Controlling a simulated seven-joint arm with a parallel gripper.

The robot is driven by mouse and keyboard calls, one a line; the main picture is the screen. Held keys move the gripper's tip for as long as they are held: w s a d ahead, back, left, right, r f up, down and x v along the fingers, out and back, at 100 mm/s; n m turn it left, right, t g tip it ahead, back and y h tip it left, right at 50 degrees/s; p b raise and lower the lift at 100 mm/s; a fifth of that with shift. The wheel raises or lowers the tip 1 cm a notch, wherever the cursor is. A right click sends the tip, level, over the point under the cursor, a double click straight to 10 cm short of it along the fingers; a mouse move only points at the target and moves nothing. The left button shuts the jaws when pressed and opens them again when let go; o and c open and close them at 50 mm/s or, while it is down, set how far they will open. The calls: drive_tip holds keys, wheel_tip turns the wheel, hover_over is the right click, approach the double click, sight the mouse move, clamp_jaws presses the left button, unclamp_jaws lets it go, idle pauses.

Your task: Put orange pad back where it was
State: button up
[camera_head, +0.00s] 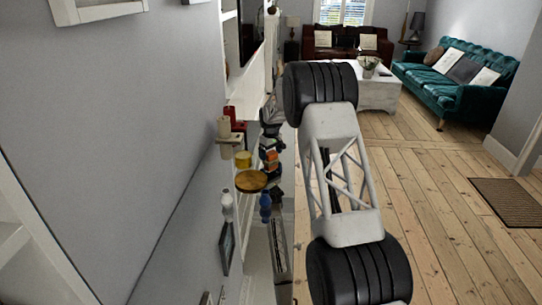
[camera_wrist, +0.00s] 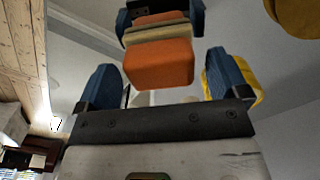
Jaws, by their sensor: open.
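The orange pad (camera_wrist: 158,62) shows in the wrist view as a block with rounded edges, with a beige layer behind it. My gripper (camera_wrist: 162,72) has its two blue fingers spread, one on each side of the pad, with clear gaps to both. I cannot tell how far the pad lies beyond the fingertips. More blue and dark parts show behind the pad; what they belong to is unclear. In the head view a small orange patch (camera_head: 270,156) shows among dark parts near the left wall, partly hidden and too small to read well.
By the left wall are a round wooden board (camera_head: 250,181), a yellow cup (camera_head: 243,160), a red candle (camera_head: 231,114), a white bottle (camera_head: 227,206) and a blue bottle (camera_head: 265,206). A green sofa (camera_head: 455,80) and a white table (camera_head: 378,94) stand farther back.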

sight(272, 153)
wheel_tip(272, 153, up, 11)
idle(0.6)
idle(0.6)
drive_tip(key=s+d+r+m, duration=0.1)
drive_tip(key=s+d+r, duration=0.4)
drive_tip(key=s+r, duration=0.3)
drive_tip(key=s+d+r+m, duration=0.1)
drive_tip(key=s+d+r, duration=0.5)
drive_tip(key=s+r, duration=0.2)
drive_tip(key=s+d+r+m, duration=0.1)
drive_tip(key=s+d+r, duration=0.2)
drive_tip(key=s, duration=0.4)
drive_tip(key=s+d+r+m+t, duration=0.1)
drive_tip(key=s+d+r, duration=0.2)
drive_tip(key=s, duration=0.4)
drive_tip(key=s+d+r+m, duration=0.1)
drive_tip(key=s+d+r, duration=0.15)
drive_tip(key=s, duration=0.45)
drive_tip(key=s+d+f+m, duration=0.1)
drive_tip(key=s+d+f, duration=0.1)
drive_tip(key=s, duration=1.1)
drive_tip(key=s+d+f+m+t, duration=0.1)
drive_tip(key=s+d+f, duration=0.1)
drive_tip(key=s, duration=1.1)
drive_tip(key=s+d+f+m, duration=0.2)
drive_tip(key=s+d, duration=0.2)
drive_tip(key=s, duration=0.9)
drive_tip(key=shift+s+d+f+t, duration=0.15)
drive_tip(key=shift+s+f+t, duration=0.15)
drive_tip(key=shift+s, duration=0.05)
